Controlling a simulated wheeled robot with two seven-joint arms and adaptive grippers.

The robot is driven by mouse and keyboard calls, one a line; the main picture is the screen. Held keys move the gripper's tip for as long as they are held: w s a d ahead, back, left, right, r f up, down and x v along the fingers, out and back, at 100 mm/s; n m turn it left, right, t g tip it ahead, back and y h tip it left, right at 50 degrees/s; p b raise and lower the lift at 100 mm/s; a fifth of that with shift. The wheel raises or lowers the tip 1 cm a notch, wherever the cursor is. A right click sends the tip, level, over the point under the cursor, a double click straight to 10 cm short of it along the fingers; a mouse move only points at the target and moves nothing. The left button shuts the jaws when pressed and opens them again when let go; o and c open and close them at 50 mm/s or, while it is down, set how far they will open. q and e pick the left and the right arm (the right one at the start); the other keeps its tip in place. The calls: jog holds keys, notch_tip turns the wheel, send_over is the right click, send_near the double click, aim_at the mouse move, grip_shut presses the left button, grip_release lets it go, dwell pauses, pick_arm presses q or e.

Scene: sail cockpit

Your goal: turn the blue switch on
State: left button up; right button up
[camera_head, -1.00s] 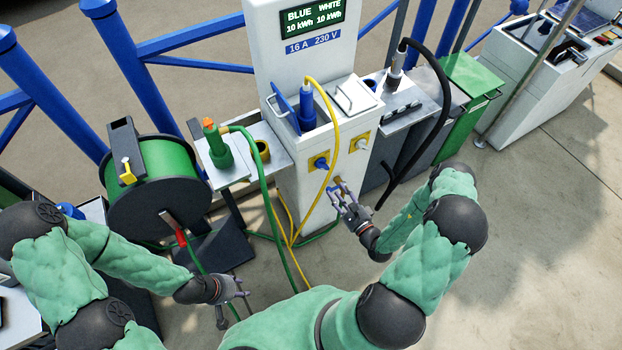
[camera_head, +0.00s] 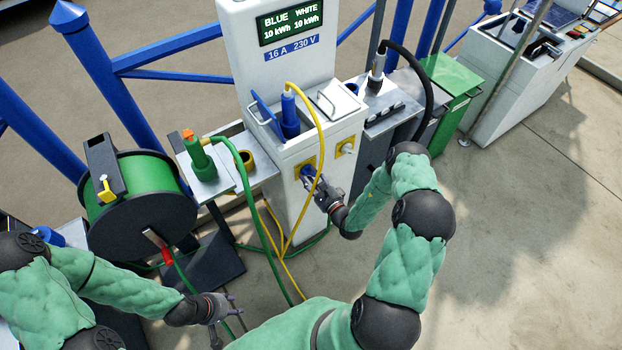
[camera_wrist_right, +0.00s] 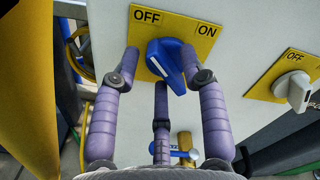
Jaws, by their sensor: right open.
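The blue switch (camera_wrist_right: 166,60) is a rotary knob on a yellow plate (camera_wrist_right: 192,24) marked OFF and ON, on the white pedestal (camera_head: 286,195). In the head view the blue switch (camera_head: 307,171) is partly hidden by my right gripper (camera_head: 318,188). In the right wrist view my right gripper (camera_wrist_right: 164,78) is open, with fingers spread either side of the blue knob and a third below it. I cannot tell whether they touch it. The knob stands tilted; which label it points to is unclear. My left gripper (camera_head: 228,314) is low at the left, away from the pedestal, apparently empty.
A white switch (camera_wrist_right: 295,90) on its own yellow plate is to the right. A yellow cable (camera_head: 320,130) hangs from a blue plug past the switch. A green hose (camera_head: 250,210) hangs left of the pedestal, near a green reel (camera_head: 140,185). The concrete at right is clear.

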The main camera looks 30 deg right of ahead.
grip_shut()
jog(key=shift+m, duration=0.3)
jog(key=m+p, duration=0.1)
jog(key=m, duration=0.1)
jog(key=m+p, duration=0.1)
jog(key=m, duration=0.2)
jog(key=m+p, duration=0.1)
jog(key=m, duration=0.2)
jog(key=shift+d+r, duration=0.25)
jog(key=shift+r, duration=0.05)
jog(key=m+p, duration=0.1)
jog(key=m, duration=0.3)
jog(key=shift+d+m, duration=0.15)
jog(key=shift+m, duration=0.25)
jog(key=shift+d+m, duration=0.15)
jog(key=shift+m, duration=2.05)
